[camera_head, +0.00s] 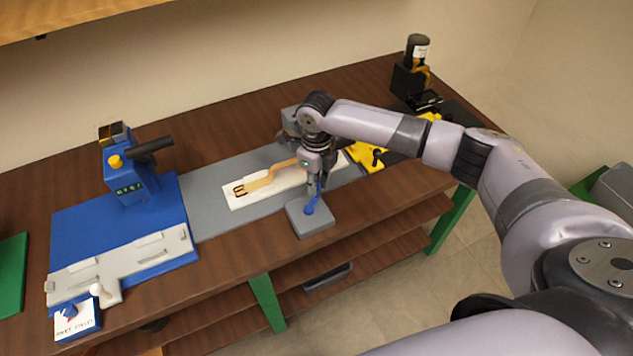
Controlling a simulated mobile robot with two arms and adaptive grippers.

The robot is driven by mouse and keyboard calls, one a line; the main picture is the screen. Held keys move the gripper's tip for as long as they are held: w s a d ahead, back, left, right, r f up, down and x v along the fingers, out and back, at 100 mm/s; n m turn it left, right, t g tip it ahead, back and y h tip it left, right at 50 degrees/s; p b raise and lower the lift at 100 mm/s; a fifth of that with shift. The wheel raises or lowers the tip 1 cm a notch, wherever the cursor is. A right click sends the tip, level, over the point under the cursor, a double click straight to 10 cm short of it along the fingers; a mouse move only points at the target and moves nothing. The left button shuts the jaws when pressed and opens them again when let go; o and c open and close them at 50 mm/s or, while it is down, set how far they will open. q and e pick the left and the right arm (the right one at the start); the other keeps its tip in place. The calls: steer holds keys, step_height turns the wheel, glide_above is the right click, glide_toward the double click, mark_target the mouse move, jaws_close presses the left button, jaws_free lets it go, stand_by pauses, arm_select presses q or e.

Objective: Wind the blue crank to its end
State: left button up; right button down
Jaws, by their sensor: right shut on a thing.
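The blue crank (311,207) sits on a small grey block (309,222) at the front edge of the bench. My right gripper (314,190) points down over the block and is shut on the crank's upper part, which its fingers partly hide. A tan strap with a buckle (262,181) lies on a white board (245,200) just left of and behind the gripper. My left gripper is not in view.
A blue machine (131,175) with a black lever stands on a blue base at left. Yellow tools (362,158) lie right of the gripper. A bottle (417,50) stands at the back right. Bare brown bench top (225,250) shows along the front.

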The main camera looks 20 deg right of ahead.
steer(key=c, duration=1.4)
jaws_free()
steer(key=shift+c, duration=0.2)
